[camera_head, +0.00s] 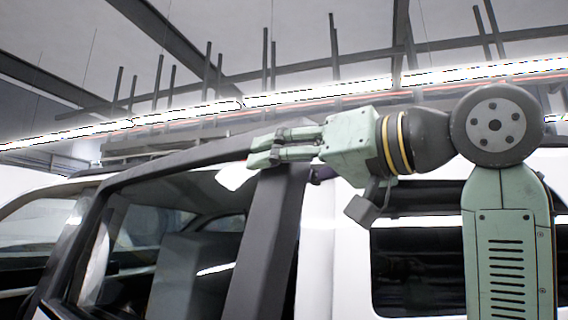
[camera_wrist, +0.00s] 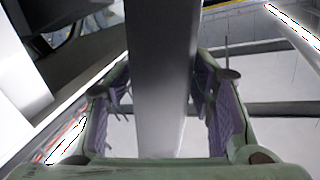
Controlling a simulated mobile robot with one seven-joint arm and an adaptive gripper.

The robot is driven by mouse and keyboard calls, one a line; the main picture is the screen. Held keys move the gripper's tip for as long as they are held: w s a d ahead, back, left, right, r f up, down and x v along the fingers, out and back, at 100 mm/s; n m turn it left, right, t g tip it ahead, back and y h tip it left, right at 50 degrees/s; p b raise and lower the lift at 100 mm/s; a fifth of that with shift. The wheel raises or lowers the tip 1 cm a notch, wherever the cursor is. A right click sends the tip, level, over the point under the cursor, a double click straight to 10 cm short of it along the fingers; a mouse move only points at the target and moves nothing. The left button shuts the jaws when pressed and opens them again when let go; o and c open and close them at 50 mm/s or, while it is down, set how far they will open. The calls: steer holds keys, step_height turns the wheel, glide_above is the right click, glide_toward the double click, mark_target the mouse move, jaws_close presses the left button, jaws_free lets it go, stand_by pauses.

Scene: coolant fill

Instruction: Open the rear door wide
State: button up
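The rear door (camera_head: 262,240) of the white van has a dark grey frame around a window. Its thick rear upright stands out from the white body, with a narrow dark gap beside it low down, so it looks ajar. My gripper (camera_head: 258,152) is at the top of this upright. In the wrist view, the grey door frame (camera_wrist: 160,90) runs between the two purple-padded fingers of my gripper (camera_wrist: 163,85). The fingers are apart, one on each side of the frame. A small gap shows at the right finger; contact at the left one is unclear.
The white van body (camera_head: 335,250) with a dark side window (camera_head: 418,270) stands right of the door. A roof rack (camera_head: 180,143) runs above. Another window opening (camera_head: 40,225) lies at the far left. Ceiling beams and lights are high overhead.

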jaws_close()
stand_by(0.4)
